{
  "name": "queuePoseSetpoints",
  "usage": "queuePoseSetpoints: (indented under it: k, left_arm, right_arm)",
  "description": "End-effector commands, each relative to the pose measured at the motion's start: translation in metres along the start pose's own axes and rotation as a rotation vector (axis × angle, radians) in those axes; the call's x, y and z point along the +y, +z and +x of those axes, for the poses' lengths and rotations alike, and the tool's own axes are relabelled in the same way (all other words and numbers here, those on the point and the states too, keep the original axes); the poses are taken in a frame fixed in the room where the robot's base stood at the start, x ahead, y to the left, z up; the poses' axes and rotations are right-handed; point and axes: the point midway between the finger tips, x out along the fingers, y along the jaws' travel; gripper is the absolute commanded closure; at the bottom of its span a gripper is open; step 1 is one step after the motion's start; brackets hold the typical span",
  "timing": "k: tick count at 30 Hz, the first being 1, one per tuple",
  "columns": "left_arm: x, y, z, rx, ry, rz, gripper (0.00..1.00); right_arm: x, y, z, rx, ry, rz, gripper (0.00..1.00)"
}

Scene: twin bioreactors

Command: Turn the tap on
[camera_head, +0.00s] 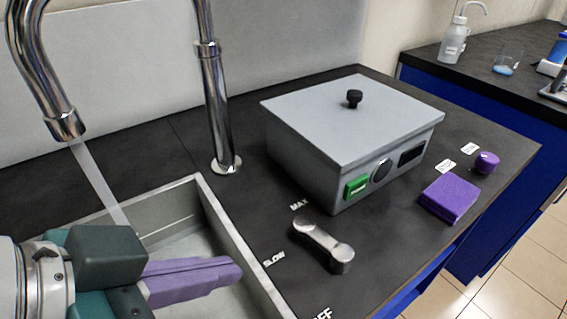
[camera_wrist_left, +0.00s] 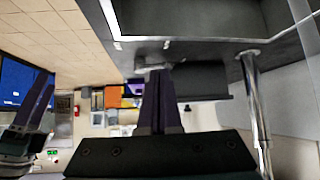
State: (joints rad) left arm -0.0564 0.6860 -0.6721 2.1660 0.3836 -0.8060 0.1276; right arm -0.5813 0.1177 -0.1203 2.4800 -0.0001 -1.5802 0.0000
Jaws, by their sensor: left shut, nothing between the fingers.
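The silver tap lever (camera_head: 323,245) lies on the dark counter right of the sink. Its far-left end points toward the MAX label (camera_head: 299,205), away from the SLOW label (camera_head: 274,259). A pale stream of water (camera_head: 97,184) falls from the curved chrome spout (camera_head: 66,125) into the sink. My left gripper (camera_head: 238,270) has its purple fingers together and empty over the sink, left of the lever and apart from it. Its shut fingers also show in the left wrist view (camera_wrist_left: 160,85). What looks like my right gripper (camera_wrist_left: 38,100) shows at the left there; its opening is unclear.
The grey sink (camera_head: 240,245) has a raised rim near my left gripper. A lidded grey box (camera_head: 350,120) with a green switch stands behind the lever. A purple block (camera_head: 449,198) and a purple knob (camera_head: 486,163) are at the right.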

Motion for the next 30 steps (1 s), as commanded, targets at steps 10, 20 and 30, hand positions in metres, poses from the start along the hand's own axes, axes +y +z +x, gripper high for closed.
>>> queuePoseSetpoints:
  k: [10, 20, 30]
  left_arm:
    - [0.000, 0.002, 0.077, 0.001, 0.001, -0.001, 1.00]
    - [0.000, -0.024, 0.105, -0.001, 0.000, 0.001, 1.00]
    - [0.000, -0.026, 0.106, -0.002, 0.001, 0.001, 1.00]
  right_arm:
    - [0.000, 0.007, 0.022, 0.002, 0.001, 0.000, 0.05]
    - [0.000, 0.007, 0.024, 0.002, 0.001, -0.001, 0.05]
    - [0.000, 0.007, 0.024, 0.002, 0.002, -0.002, 0.05]
